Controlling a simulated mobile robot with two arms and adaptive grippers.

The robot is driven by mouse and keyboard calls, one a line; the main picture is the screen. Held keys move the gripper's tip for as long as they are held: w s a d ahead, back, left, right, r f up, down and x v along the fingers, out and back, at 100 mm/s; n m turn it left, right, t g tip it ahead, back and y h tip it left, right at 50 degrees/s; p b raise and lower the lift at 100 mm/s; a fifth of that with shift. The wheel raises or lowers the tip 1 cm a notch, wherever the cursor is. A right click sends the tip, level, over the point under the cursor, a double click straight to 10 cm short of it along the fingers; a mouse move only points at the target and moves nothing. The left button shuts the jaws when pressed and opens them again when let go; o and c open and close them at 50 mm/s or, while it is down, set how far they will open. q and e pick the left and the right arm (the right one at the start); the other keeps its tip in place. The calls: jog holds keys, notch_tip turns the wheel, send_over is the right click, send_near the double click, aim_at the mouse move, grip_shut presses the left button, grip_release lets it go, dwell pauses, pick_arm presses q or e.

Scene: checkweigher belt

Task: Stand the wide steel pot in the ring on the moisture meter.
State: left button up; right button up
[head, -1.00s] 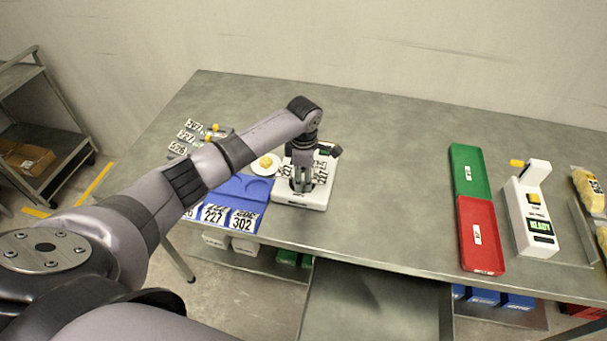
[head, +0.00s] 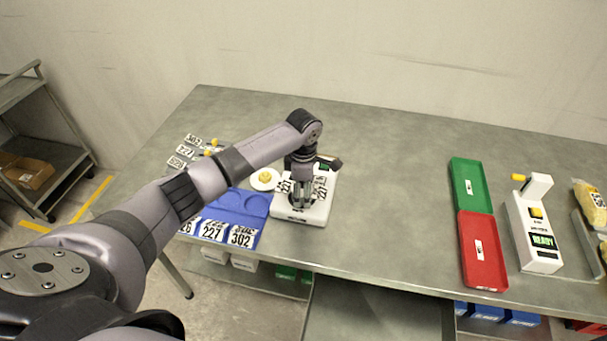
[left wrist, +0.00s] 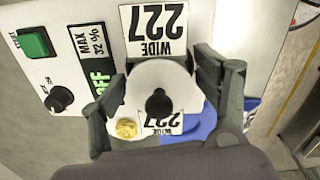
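The wide steel pot (left wrist: 178,83) shows from above in the left wrist view as a pale round top with a black knob and a tag reading 227 WIDE at its lower edge. My left gripper (head: 300,196) is over the moisture meter (head: 313,214). In the left wrist view the gripper (left wrist: 160,75) has one finger against each side of the pot and seems shut on it. A plate marked 227 WIDE (left wrist: 153,30) lies beside the pot on the meter. The ring is hidden under the pot and fingers, so I cannot tell whether the pot sits fully in it. The right gripper is not in view.
A blue tray (head: 235,205) with round recesses and number labels stands left of the meter, beside a white dish with a yellow piece (head: 264,176). Green (head: 470,187) and red (head: 482,255) trays and a white READY device (head: 530,235) stand right. The table between is clear.

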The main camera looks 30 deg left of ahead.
pick_arm(q)
notch_tip(320, 180, up, 12)
jog(key=shift+d+f+b, duration=0.1)
jog(key=shift+f+b, duration=0.05)
jog(key=shift+b, duration=0.5)
